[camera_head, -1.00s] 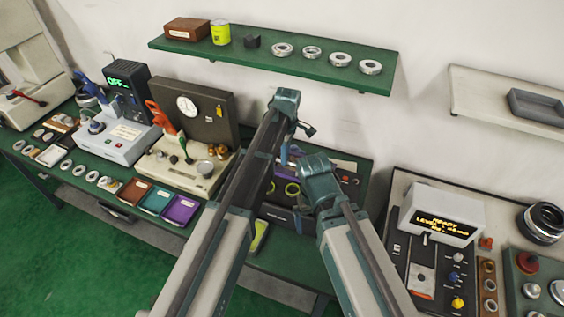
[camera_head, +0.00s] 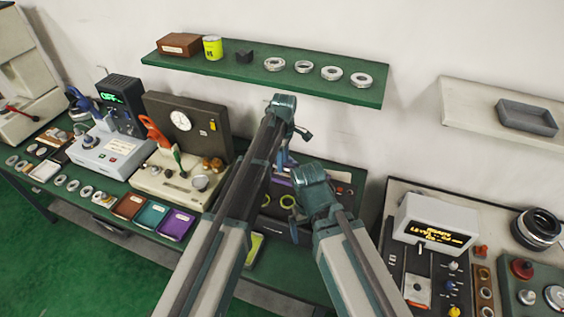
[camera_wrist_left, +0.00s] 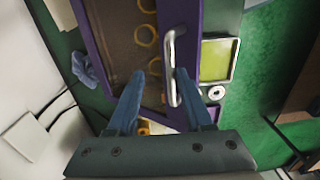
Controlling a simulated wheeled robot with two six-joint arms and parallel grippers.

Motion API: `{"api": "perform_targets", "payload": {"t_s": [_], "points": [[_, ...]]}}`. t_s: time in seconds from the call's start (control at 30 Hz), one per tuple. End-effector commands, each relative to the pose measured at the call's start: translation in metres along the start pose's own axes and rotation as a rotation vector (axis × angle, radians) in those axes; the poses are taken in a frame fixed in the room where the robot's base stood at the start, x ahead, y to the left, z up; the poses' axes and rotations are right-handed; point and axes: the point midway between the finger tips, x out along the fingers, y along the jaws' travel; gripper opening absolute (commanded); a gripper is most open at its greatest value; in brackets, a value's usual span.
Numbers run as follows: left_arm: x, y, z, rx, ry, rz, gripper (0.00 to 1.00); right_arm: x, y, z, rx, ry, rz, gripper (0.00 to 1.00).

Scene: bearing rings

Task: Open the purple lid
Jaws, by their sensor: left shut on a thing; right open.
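The purple lid shows in the left wrist view as a purple frame (camera_wrist_left: 191,22) around a dark see-through pane, with yellow rings seen through it. A silver bar handle (camera_wrist_left: 171,65) runs along its right side. In the head view the left gripper (camera_head: 283,160) is mostly behind my own arms, over the dark station. Only a little purple shows there. My right gripper (camera_head: 314,188) is lower and to the right, open; its fingertips are hidden.
A green shelf (camera_head: 215,66) with rings and small boxes hangs above. A grey machine with a dial (camera_head: 182,119) stands to the left, a lit display unit (camera_head: 437,235) to the right. A yellow-green screen (camera_wrist_left: 215,60) sits beside the lid. A blue object (camera_wrist_left: 88,70) lies left.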

Motion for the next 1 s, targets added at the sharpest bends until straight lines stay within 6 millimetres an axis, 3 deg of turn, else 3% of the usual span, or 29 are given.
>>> {"api": "perform_targets", "payload": {"t_s": [0.47, 1.0], "points": [[-0.005, -0.002, 0.000, -0.001, 0.001, -0.002, 0.45, -0.005, 0.001, 0.001, 0.000, 0.000, 0.000, 1.00], [-0.066, -0.001, 0.000, 0.000, 0.000, 0.000, 0.45, -0.066, 0.006, 0.005, 0.006, -0.003, -0.001, 1.00]]}}
